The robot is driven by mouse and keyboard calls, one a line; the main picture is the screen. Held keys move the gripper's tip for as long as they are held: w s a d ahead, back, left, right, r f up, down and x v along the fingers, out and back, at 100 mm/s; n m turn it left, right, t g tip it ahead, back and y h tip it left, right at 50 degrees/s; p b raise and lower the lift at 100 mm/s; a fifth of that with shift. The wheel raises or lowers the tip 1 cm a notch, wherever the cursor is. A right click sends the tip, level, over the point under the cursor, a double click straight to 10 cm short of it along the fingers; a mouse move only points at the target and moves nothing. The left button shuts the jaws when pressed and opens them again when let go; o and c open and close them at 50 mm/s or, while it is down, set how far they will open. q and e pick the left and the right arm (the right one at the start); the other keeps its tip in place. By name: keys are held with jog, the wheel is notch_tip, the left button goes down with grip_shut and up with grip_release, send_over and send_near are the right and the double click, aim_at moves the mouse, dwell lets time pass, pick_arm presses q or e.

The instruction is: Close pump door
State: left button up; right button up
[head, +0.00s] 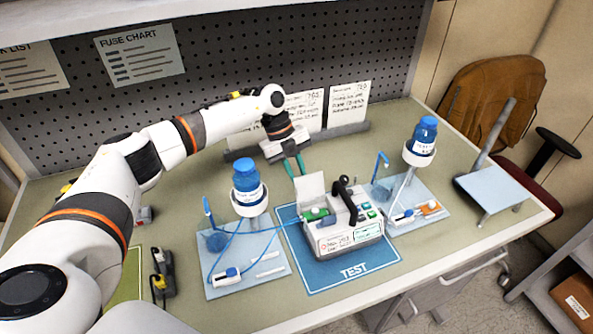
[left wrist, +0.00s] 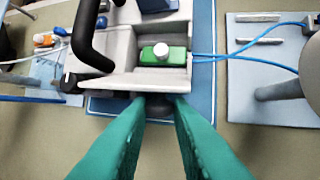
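The pump (head: 350,238) is a white and grey box with a black handle on the blue TEST mat. Its pale door (head: 311,188) stands open and raised at the back left, beside a green part with a white knob. My left gripper (head: 295,168) has green fingers and is just behind the door, pointing down. In the left wrist view its fingertips (left wrist: 160,98) are apart, close to the pale door panel (left wrist: 125,80), with a dark part visible between them. I cannot tell whether they touch the door. My right gripper is not in view.
Blue bottles on stands (head: 247,182) (head: 421,140) rise on both sides of the pump. Blue tubing (head: 240,232) runs from the left board to the pump. Cards (head: 347,104) stand behind the gripper against the pegboard (head: 230,60).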

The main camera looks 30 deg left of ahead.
aim_at(302, 181)
pick_arm(q)
grip_shut()
jog(key=shift+s+d+r+t+y+p, duration=0.35)
jog(key=shift+r+t+y+p, duration=0.2)
jog(key=shift+p, duration=0.45)
jog(key=shift+s+d+m+t+y, duration=0.15)
jog(key=shift+s+d+t+y, duration=0.25)
jog(key=shift+y, duration=0.2)
jog(key=shift+s+d+m+t+y, duration=0.15)
jog(key=shift+d+t+y, duration=0.15)
jog(key=shift+t+y, duration=0.2)
jog(key=shift+s+d+t+y+b, duration=0.4)
jog(key=shift+t+y+b, duration=0.2)
jog(key=shift+b, duration=0.2)
jog(key=shift+s+d+r+t+y+b, duration=0.15)
jog(key=shift+d+r+t+y+b, duration=0.1)
jog(key=shift+y+b, duration=0.15)
jog(key=o, duration=0.6)
grip_release()
